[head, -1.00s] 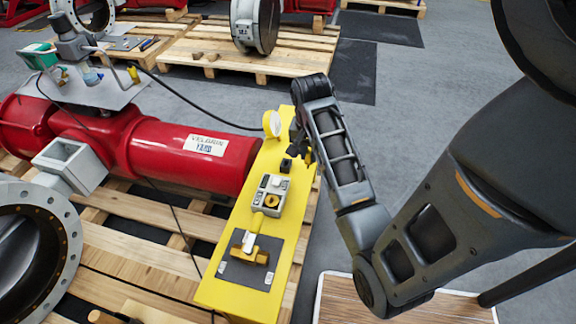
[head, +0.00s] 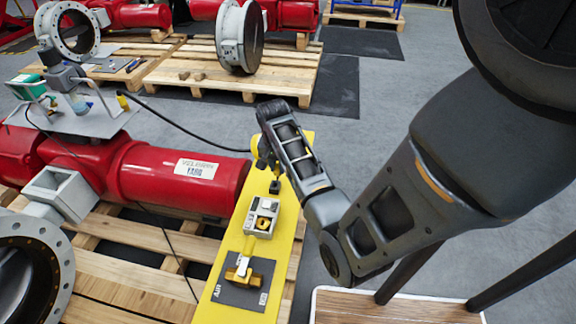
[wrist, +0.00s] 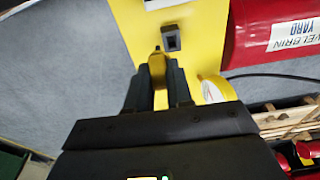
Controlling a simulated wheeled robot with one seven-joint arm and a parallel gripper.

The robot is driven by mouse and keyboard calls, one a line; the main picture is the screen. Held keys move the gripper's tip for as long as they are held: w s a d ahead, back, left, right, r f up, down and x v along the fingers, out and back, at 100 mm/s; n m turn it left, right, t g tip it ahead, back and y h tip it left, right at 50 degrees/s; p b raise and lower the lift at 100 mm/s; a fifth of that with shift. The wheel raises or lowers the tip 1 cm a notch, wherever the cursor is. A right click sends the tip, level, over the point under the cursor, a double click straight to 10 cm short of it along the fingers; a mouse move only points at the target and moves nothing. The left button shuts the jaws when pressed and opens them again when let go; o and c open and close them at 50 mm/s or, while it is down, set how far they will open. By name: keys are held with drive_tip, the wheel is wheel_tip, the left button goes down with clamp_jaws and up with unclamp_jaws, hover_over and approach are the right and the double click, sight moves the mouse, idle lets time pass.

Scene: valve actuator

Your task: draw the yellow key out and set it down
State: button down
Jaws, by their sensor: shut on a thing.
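The yellow key (wrist: 158,62) is between the fingers of my gripper (wrist: 160,72) in the wrist view, its narrow tip pointing away from me. My gripper is shut on it. A small black socket block (wrist: 171,39) stands on the yellow panel just beyond the tip; the key appears apart from it, a little to its left. In the head view my gripper (head: 264,158) is over the far end of the panel, beyond the black socket block (head: 275,187).
A red cylinder (head: 185,178) lies alongside. A round yellow-rimmed disc (wrist: 213,90) is right of my fingers. A wooden-topped surface (head: 400,308) is at front.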

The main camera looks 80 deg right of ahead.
drive_tip(key=d, duration=0.1)
drive_tip(key=w+d+p, duration=0.1)
drive_tip(key=w+d+f+p, duration=0.1)
drive_tip(key=shift+d, duration=0.25)
drive_tip(key=shift+f, duration=0.1)
drive_tip(key=b, duration=0.4)
approach(275, 187)
drive_tip(key=shift+s+d, duration=0.1)
drive_tip(key=shift+d, duration=0.1)
drive_tip(key=shift+f, duration=0.1)
drive_tip(key=shift+p, duration=0.55)
idle(1.8)
drive_tip(key=shift+f+b, duration=1.2)
drive_tip(key=shift+f, duration=0.5)
drive_tip(key=c, duration=0.9)
unclamp_jaws()
drive_tip(key=shift+c, duration=0.2)
drive_tip(key=shift+r, duration=0.15)
